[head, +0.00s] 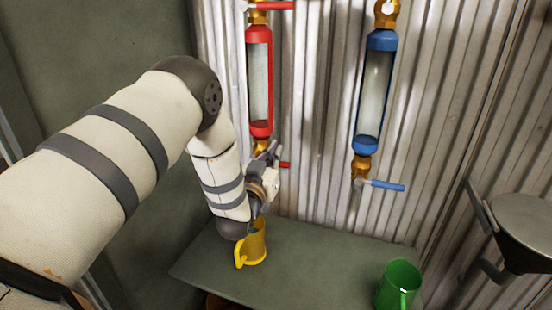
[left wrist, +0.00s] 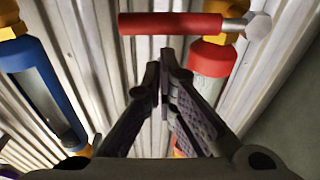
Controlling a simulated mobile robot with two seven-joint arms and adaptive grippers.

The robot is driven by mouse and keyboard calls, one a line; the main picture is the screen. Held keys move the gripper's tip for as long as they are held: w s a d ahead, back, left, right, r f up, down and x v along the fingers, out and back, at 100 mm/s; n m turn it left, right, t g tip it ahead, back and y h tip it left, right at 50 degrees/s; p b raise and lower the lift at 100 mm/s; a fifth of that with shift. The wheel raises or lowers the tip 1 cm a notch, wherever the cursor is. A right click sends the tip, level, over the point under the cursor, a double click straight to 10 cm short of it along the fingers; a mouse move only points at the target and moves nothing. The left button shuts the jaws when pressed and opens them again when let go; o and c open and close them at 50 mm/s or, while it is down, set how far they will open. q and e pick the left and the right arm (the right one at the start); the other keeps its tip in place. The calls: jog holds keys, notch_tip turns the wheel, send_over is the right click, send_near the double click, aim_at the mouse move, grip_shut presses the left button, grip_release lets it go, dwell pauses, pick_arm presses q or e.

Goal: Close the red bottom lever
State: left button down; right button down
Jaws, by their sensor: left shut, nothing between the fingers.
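The red bottom lever (head: 285,165) sticks out to the right below the red-capped tube (head: 260,85) on the wall, partly hidden behind my gripper. In the left wrist view its red handle (left wrist: 172,24) lies across the top, roughly crosswise to the tube, with a grey pivot at its right end. My left gripper (head: 272,150) is in front of the tube's lower end, beside the lever. Its fingers (left wrist: 160,75) are shut and empty, with their tips just below the handle in the wrist view; contact cannot be told. My right gripper is not in view.
A red top lever (head: 292,6) is above. A blue-capped tube (head: 374,95) with a blue lever (head: 386,186) is to the right. A yellow mug (head: 257,248) stands below my gripper and a green mug (head: 399,284) farther right on the grey table (head: 320,265).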

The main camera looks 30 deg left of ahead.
pick_arm(q)
jog(key=shift+s+f, duration=0.1)
jog(key=shift+f, duration=0.3)
jog(key=shift+s+d+f+m, duration=0.1)
jog(key=shift+d+f+m, duration=0.1)
jog(key=shift+f+m, duration=0.45)
jog(key=shift+f, duration=0.1)
